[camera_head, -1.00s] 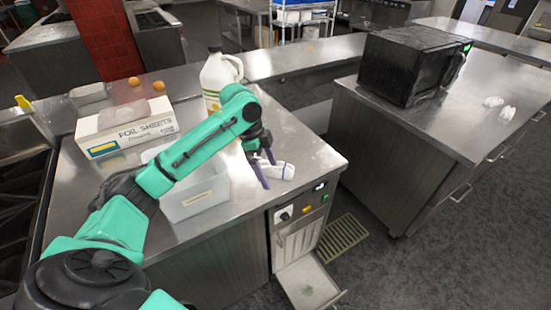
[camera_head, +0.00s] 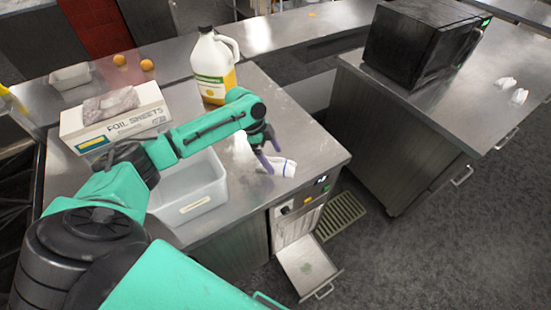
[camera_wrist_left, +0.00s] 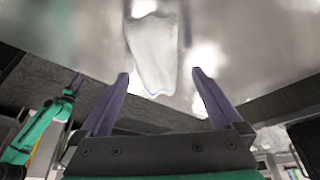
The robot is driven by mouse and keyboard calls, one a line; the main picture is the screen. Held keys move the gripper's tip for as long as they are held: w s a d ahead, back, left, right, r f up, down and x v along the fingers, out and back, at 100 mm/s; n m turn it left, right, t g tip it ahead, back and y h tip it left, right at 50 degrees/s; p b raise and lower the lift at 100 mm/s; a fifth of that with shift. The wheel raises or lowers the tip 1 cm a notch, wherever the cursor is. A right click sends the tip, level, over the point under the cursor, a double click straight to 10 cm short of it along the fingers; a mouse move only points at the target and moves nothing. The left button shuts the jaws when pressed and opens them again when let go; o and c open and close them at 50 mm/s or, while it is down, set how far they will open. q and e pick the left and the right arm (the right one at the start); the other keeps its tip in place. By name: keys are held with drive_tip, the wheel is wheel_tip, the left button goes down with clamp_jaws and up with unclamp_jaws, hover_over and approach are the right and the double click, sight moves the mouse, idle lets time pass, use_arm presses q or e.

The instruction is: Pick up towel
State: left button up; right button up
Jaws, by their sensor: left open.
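The towel (camera_head: 282,167) is a small white cloth with a blue stripe. It lies on the steel counter near its right front corner. My left gripper (camera_head: 267,151) is open at the towel's left side in the head view, one finger close to the cloth. In the left wrist view the towel (camera_wrist_left: 153,55) lies ahead of the open left gripper (camera_wrist_left: 160,74), with its near end between the fingertip lines. Nothing shows as gripped. A small teal arm, probably my right one (camera_wrist_left: 50,130), shows at the left; its gripper is too small to judge.
A clear plastic bin (camera_head: 188,195) stands left of the towel. A jug (camera_head: 213,68) stands behind, and a foil sheets box (camera_head: 115,123) to the left. A black oven (camera_head: 420,45) sits on the separate right counter. An open flap (camera_head: 308,267) juts out below.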

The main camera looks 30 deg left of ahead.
use_arm(q)
drive_tip(key=shift+s+d+f, duration=0.1)
drive_tip(key=shift+d+f, duration=0.15)
drive_tip(key=shift+d, duration=0.05)
drive_tip(key=shift+s+d, duration=0.15)
drive_tip(key=c, duration=1.5)
use_arm(e)
drive_tip(key=shift+s+d, duration=0.2)
drive_tip(key=shift+s, duration=0.3)
drive_tip(key=shift+s+d, duration=0.15)
drive_tip(key=shift+s, duration=0.35)
drive_tip(key=shift+w, duration=0.1)
